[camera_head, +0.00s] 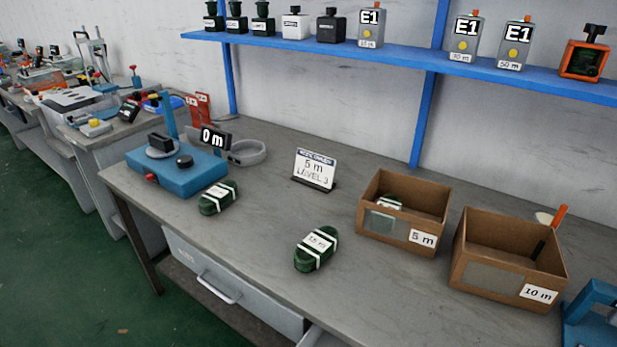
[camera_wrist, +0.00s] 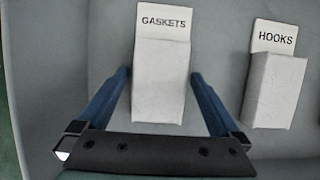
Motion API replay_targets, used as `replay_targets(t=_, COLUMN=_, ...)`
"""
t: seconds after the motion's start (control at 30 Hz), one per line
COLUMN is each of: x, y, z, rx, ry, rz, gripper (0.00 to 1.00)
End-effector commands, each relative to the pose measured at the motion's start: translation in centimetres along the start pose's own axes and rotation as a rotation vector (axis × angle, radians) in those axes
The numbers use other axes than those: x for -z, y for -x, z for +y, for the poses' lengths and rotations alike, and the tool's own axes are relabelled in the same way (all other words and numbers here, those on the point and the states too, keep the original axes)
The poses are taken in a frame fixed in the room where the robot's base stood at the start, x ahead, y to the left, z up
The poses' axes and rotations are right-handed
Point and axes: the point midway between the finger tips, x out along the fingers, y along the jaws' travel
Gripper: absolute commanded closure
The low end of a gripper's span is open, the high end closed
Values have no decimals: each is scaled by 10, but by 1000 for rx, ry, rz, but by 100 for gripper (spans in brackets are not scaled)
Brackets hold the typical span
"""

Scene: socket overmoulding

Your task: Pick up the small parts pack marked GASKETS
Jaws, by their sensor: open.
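The GASKETS pack (camera_wrist: 160,95) is a small whitish block with an upright labelled card at its far end, in the upper middle of the wrist view. My gripper (camera_wrist: 160,74) is open, with one blue finger on each side of the pack. Small gaps show between the fingers and the pack, and I cannot tell the height of the fingertips over the surface. A similar pack marked HOOKS (camera_wrist: 273,90) stands to the right. The head view shows neither my gripper nor these packs.
The packs stand on a grey surface (camera_wrist: 225,60) with free room between them. In the head view, a grey workbench (camera_head: 250,250) bears green bundles (camera_head: 317,249), a 5 m box (camera_head: 375,243), a 10 m box (camera_head: 485,280) and a blue device (camera_head: 180,180). A blue shelf (camera_head: 400,58) runs above.

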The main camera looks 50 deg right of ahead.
Motion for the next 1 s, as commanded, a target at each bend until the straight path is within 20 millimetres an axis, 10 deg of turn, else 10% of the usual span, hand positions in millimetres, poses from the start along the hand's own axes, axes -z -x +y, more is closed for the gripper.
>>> replay_targets(t=0.47, x=1, y=-3, z=0, rx=0, ry=0, rz=0, gripper=0)
replay_targets(t=0.83, x=1, y=-3, z=0, rx=0, ry=0, rz=0, gripper=67)
replay_targets(t=1.0, x=1, y=-3, z=0, rx=0, ry=0, rz=0, gripper=70)
